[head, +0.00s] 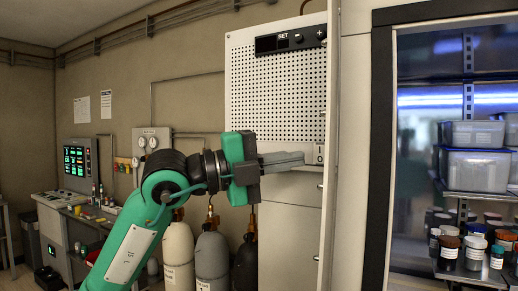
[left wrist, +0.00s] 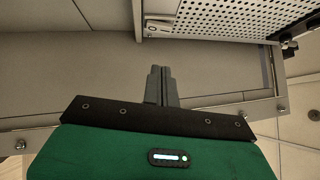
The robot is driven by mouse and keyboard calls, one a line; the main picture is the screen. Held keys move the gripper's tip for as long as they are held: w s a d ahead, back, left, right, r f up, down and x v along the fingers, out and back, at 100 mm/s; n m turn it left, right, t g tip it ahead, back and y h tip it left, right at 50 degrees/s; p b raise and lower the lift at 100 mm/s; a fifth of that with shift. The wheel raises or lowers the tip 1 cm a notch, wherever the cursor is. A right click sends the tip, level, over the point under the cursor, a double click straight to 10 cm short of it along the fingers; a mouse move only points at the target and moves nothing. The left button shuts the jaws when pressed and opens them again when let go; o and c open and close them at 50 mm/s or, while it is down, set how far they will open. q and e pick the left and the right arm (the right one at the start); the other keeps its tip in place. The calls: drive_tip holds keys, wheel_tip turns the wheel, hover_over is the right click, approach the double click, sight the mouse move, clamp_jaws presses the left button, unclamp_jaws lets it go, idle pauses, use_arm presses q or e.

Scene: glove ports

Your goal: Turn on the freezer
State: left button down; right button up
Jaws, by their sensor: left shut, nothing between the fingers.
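What looks like the freezer's white perforated panel (head: 278,105) stands in the middle of the head view. A dark SET strip (head: 290,40) with minus and plus buttons runs along its top and its display looks dark. A small switch plate (head: 319,153) sits at its lower right corner. My left gripper (head: 302,159) is shut and empty, its fingertips just left of the switch plate; whether they touch it I cannot tell. In the left wrist view the shut fingers (left wrist: 160,72) point below the perforated panel (left wrist: 215,14). My right gripper is not in view.
A narrow upright panel edge (head: 329,200) stands close right of the fingertips. Further right, a lit dark-framed cabinet holds clear bins (head: 477,170) and several jars (head: 448,253). Gas cylinders (head: 212,262) stand below my left arm. A bench with controls (head: 75,199) is at far left.

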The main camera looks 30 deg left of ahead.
sight(321, 154)
use_arm(q)
drive_tip(key=w+p, duration=0.1)
drive_tip(key=w+d, duration=0.1)
drive_tip(key=w, duration=0.1)
drive_tip(key=w+p, duration=0.1)
drive_tip(key=w, duration=0.1)
drive_tip(key=shift+w+d+r+p, duration=0.1)
drive_tip(key=shift+d+r+p, duration=0.1)
drive_tip(key=shift+r+p, duration=0.15)
drive_tip(key=shift+r, duration=0.15)
